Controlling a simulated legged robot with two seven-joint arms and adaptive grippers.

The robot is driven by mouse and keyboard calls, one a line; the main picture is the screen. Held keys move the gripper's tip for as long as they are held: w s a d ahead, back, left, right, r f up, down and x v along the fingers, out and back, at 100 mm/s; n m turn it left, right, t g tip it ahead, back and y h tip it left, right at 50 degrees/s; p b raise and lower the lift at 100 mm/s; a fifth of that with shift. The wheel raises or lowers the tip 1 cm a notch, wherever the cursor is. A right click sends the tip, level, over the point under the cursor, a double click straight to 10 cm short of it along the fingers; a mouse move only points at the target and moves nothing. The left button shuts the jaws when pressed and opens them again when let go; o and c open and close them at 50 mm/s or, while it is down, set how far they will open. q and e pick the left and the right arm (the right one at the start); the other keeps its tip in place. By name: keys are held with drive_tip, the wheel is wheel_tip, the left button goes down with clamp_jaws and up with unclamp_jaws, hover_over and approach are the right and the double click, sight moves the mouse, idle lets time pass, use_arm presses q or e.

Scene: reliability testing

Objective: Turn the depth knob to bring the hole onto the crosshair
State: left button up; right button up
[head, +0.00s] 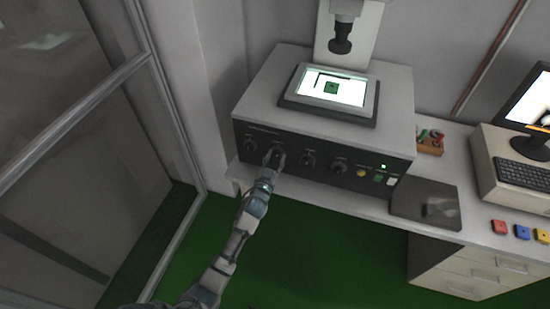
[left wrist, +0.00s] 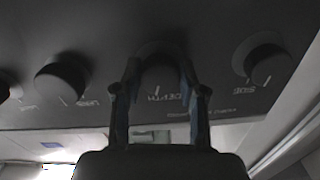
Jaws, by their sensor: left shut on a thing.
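The depth knob (left wrist: 158,78) is a dark round knob on the black front panel. In the left wrist view it sits between my two fingers, with its DEPTH label upside down. My left gripper (head: 274,158) is shut on it; in the head view the fingers mostly hide the knob. The hole and crosshair are too small to tell apart. My right gripper is in neither view.
The side knob (head: 250,146) is left of my gripper, and it also shows in the left wrist view (left wrist: 262,60). Two more knobs (head: 308,159) (head: 340,166), a yellow button (head: 361,173) and small switches are to the right. A dark pad (head: 408,205) lies on the bench.

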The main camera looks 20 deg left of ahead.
use_arm(q)
drive_tip(key=m+p, duration=0.1)
drive_tip(key=m, duration=0.2)
drive_tip(key=shift+r, duration=0.2)
drive_tip(key=m+p, duration=0.1)
drive_tip(key=m, duration=0.2)
drive_tip(key=shift+m, duration=0.3)
drive_tip(key=m, duration=0.3)
drive_tip(key=shift+m+p, duration=0.3)
drive_tip(key=shift+p, duration=0.1)
drive_tip(key=m, duration=0.5)
drive_tip(key=shift+f+m+p, duration=0.2)
drive_tip(key=shift+m+p, duration=0.2)
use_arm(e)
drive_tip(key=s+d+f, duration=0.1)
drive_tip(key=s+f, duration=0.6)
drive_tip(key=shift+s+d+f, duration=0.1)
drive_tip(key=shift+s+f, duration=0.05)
use_arm(q)
drive_tip(key=shift+f, duration=0.1)
drive_tip(key=o, duration=1.1)
drive_tip(key=shift+d, duration=0.1)
drive_tip(key=shift+o, duration=0.2)
